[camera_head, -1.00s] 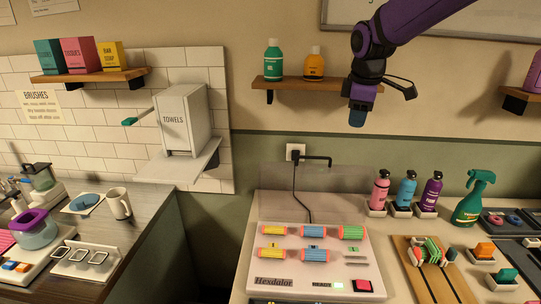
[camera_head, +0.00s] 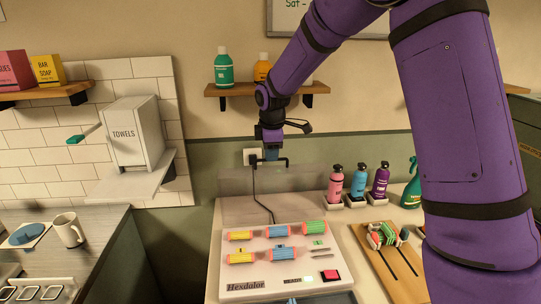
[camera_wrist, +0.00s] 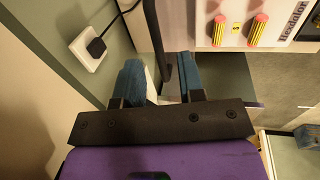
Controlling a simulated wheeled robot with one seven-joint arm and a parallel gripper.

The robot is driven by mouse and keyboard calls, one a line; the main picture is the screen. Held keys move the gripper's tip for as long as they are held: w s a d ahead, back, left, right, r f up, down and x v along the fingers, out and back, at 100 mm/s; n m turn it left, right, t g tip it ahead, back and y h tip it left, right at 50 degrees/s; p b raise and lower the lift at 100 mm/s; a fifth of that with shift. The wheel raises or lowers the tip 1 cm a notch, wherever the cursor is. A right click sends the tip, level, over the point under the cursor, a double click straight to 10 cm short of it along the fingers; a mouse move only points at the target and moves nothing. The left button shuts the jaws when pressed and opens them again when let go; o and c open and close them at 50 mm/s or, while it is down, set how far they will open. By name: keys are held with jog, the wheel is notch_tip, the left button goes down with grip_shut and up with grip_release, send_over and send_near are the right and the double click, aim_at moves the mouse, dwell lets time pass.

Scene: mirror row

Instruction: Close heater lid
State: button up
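The heater (camera_head: 250,262), a white "Hexdalor" box, stands on the counter with several coloured rollers on its top. Its see-through lid (camera_head: 235,208) stands raised at the back. A black bar handle (camera_head: 284,163) is at the lid's top edge. My gripper (camera_head: 272,157) points down at this handle. In the wrist view my gripper (camera_wrist: 160,82) has its two blue fingers apart, with the black handle (camera_wrist: 157,40) running between them. I cannot tell whether either finger touches it. Part of the handle is hidden behind the fingers in the head view.
A wall socket (camera_head: 251,157) with a black cord is just behind the handle. A shelf (camera_head: 225,90) with bottles is above my gripper. Pink, blue and purple bottles (camera_head: 358,181) stand right of the heater. A towel box (camera_head: 130,135) is at left.

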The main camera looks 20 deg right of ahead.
jog(key=shift+x, duration=0.85)
grip_shut()
jog(key=shift+s, duration=0.1)
